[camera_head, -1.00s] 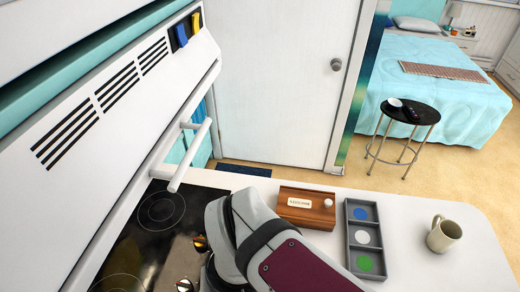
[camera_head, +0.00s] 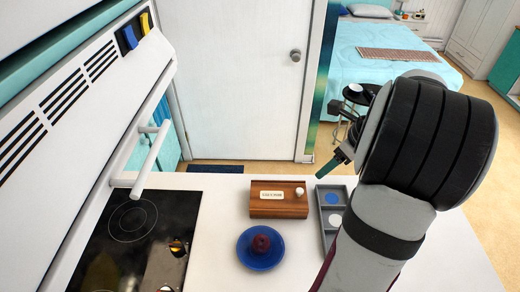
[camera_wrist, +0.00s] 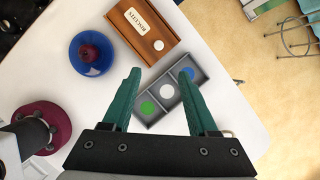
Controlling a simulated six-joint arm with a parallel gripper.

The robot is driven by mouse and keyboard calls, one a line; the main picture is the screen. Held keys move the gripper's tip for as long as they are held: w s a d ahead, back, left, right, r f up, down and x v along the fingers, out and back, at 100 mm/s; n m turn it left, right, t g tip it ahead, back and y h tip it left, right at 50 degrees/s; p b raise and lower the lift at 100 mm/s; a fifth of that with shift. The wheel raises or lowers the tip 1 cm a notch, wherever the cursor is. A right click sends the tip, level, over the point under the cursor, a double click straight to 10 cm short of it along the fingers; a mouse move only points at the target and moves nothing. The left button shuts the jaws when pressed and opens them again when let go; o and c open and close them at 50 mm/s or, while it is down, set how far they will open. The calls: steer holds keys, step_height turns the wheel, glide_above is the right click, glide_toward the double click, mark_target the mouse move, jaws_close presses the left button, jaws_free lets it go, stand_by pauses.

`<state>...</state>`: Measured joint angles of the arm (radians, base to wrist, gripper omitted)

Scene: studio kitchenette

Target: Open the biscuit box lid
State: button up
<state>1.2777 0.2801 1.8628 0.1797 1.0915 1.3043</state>
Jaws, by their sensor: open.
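The biscuit box (camera_head: 280,210) is a low brown wooden box with a white label and a small white knob at its right end. It stands on the white counter with its lid shut. In the wrist view the box (camera_wrist: 150,38) lies ahead of the fingertips, its label reading biscuits. My gripper (camera_wrist: 160,73) is open and empty, with green fingers spread above the three-part tray. In the head view my gripper (camera_head: 336,164) is up and to the right of the box, apart from it, partly hidden by my wrist.
The grey tray (camera_head: 321,227) with coloured discs is right of the box, partly hidden by my arm. A blue dish (camera_head: 261,263) with a dark red object on it sits in front of the box. The black hob (camera_head: 150,240) and oven handle (camera_head: 152,160) are left.

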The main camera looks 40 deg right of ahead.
mark_target(300, 190)
steer(key=x, duration=1.5)
steer(key=shift+w+a+f, duration=0.1)
steer(key=shift+w+f, duration=0.05)
steer(key=shift+f, duration=0.2)
jaws_close()
stand_by(0.4)
